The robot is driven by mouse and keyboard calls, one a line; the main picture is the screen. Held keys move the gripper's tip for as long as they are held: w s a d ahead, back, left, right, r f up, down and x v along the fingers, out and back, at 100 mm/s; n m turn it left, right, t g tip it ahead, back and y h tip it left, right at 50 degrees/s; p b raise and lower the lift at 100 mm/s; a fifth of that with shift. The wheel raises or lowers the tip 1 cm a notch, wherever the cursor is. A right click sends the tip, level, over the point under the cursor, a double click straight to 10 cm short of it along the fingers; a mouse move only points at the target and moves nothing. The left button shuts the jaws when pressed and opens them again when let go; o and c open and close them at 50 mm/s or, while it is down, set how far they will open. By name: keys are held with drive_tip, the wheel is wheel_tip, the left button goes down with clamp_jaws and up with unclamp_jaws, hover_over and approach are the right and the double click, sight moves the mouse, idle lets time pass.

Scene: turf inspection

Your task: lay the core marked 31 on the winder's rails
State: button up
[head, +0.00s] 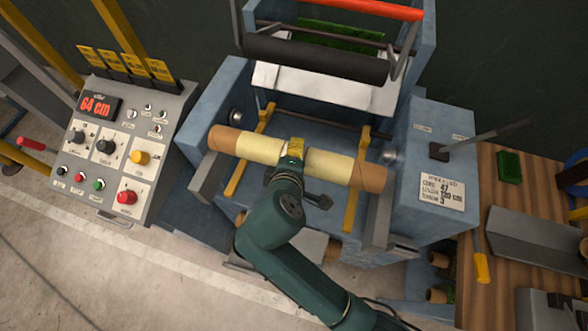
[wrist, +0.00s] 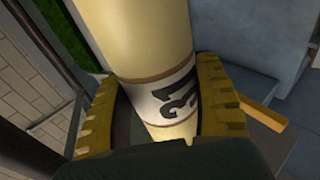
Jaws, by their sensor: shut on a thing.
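A long cream core (head: 325,164) with brown ends lies crosswise over the winder (head: 222,98). In the wrist view the core (wrist: 145,40) carries a white label whose sideways black digits look like 31. My gripper (head: 291,148) is shut around the middle of the core, with a yellow finger on each side of the label in the wrist view (wrist: 160,98). The winder's two yellow rails (head: 235,180) (head: 351,207) pass under the core, one on each side of my gripper. Whether the core touches them is unclear.
A control panel (head: 120,170) at left shows 64 cm. A dark roller (head: 315,58) hangs behind the core. A lever (head: 485,137) and a small-print card (head: 441,192) are on the winder's right. A wooden bench (head: 495,285) stands at right, with core ends (head: 438,260) low beside it.

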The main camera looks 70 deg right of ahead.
drive_tip(key=shift+h, duration=0.9)
wheel_tip(320, 180, down, 4)
drive_tip(key=shift+s+d+f+b, duration=0.1)
drive_tip(key=shift+f+b, duration=0.1)
drive_tip(key=shift+b, duration=0.95)
drive_tip(key=shift+r, duration=0.1)
drive_tip(key=shift+r+p, duration=0.1)
drive_tip(key=shift+p, duration=0.45)
wheel_tip(320, 180, down, 7)
drive_tip(key=b, duration=0.3)
drive_tip(key=shift+r+b, duration=0.15)
drive_tip(key=shift+b, duration=0.15)
drive_tip(key=o, duration=1.2)
drive_tip(key=shift+o, duration=0.2)
